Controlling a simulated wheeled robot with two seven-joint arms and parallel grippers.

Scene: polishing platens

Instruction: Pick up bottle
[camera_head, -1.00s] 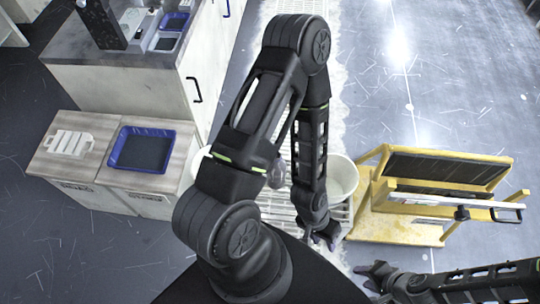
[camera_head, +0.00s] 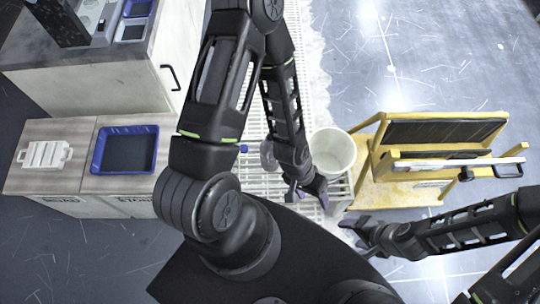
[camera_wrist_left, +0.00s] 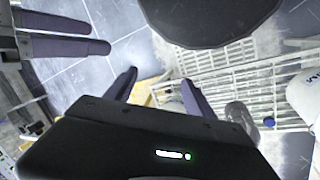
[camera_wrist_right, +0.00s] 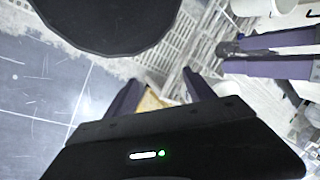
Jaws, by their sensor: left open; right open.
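My left gripper (camera_head: 308,192) is open and empty over the rack's near end, past the clear object. My right gripper (camera_head: 352,232) is open and empty, lower and further right, apart from it.
A white bucket (camera_head: 332,152) stands right of my left forearm. A yellow stand (camera_head: 385,190) with a dark panel is right of it. At left, a blue tray (camera_head: 103,150) and a white rack piece (camera_head: 45,154) lie on a bench. Open floor lies at upper right.

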